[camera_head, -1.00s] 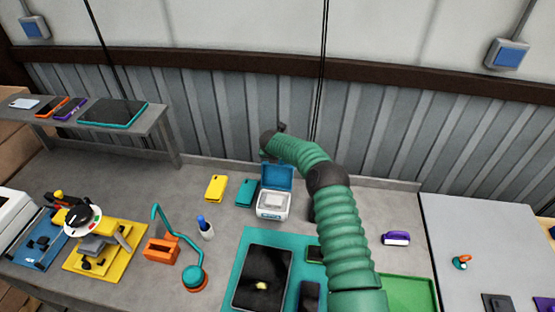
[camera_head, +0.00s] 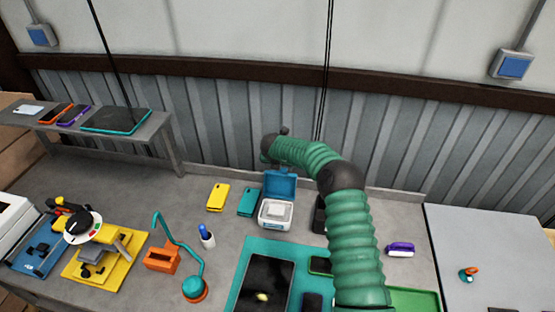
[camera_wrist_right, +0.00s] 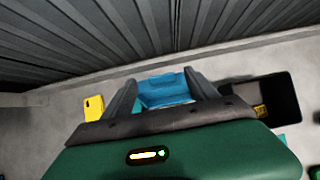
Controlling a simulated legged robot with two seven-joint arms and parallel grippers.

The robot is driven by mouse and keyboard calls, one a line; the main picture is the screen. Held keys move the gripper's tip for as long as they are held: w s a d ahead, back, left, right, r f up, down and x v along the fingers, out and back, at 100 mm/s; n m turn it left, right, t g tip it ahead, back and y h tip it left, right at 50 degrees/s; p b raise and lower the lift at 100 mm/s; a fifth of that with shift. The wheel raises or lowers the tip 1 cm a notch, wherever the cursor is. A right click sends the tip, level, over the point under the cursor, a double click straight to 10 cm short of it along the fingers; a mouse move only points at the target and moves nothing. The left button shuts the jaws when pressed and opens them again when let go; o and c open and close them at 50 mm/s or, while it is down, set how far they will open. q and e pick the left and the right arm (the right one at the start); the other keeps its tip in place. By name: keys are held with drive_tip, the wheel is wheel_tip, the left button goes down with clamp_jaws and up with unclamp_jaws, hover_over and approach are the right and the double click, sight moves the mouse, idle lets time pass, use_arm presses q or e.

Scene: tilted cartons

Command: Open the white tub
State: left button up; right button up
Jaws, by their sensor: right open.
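The white tub (camera_head: 275,216) stands on the grey bench behind the teal mat. Its blue lid (camera_head: 280,184) stands raised at the tub's back edge, and a pale block shows in the tub's top. My right arm reaches over from the right, its wrist above and behind the lid; its fingers cannot be made out in the head view. In the right wrist view my right gripper (camera_wrist_right: 160,78) is open, with the blue lid (camera_wrist_right: 163,90) seen between its two fingers. Contact cannot be told. The tub's white body is hidden there. My left gripper is not in view.
A black holder (camera_head: 319,214) stands just right of the tub. Teal (camera_head: 247,202) and yellow (camera_head: 218,197) phones lie to its left. A black tablet (camera_head: 264,284) lies on the teal mat in front. The corrugated wall (camera_head: 400,140) rises close behind.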

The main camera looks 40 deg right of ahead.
drive_tip(key=b+v, duration=0.2)
drive_tip(key=v, duration=1.1)
drive_tip(key=shift+b, duration=0.4)
drive_tip(key=shift+d, duration=0.2)
